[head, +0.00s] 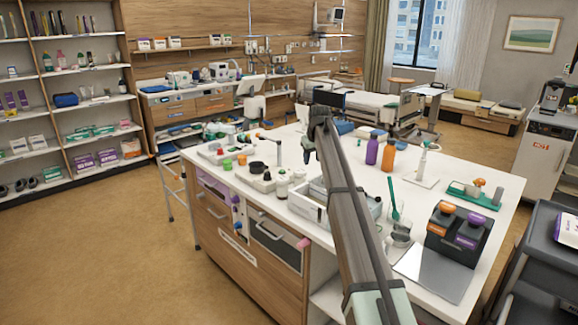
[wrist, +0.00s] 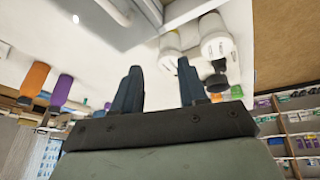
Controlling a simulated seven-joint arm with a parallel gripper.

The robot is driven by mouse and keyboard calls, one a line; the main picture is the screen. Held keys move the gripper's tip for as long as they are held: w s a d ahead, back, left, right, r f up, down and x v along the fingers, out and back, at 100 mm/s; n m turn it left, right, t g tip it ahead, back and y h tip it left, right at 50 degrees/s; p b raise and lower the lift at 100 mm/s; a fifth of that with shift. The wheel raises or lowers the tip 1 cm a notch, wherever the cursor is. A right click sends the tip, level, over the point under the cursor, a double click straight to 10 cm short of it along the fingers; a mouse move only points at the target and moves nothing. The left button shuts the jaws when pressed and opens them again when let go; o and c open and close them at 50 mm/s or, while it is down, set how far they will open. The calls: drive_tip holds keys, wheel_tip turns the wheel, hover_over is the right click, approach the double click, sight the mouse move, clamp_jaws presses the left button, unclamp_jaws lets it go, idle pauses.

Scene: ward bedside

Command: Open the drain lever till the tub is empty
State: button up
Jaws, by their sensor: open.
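A pale, open-topped tub (head: 308,210) stands on the white counter in the head view, partly hidden behind my arm. A small pink lever-like piece (head: 303,243) sticks out at the counter's front edge below the tub; I cannot tell for sure that it is the drain lever. The water level in the tub cannot be made out. My gripper (wrist: 158,75) is open in the wrist view, its two dark fingers apart with nothing between them. It is above the counter, apart from the pink piece.
White-capped bottles (wrist: 216,38) stand near the gripper. Purple (head: 372,150) and orange (head: 387,155) bottles are behind my arm. Floor at the left is clear.

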drive_tip(key=s+a+f+m+t, duration=0.1)
drive_tip(key=a+f, duration=0.1)
drive_tip(key=a, duration=0.7)
drive_tip(key=shift+f+t+y, duration=0.3)
drive_tip(key=shift+f+t, duration=0.1)
drive_tip(key=shift+s, duration=0.1)
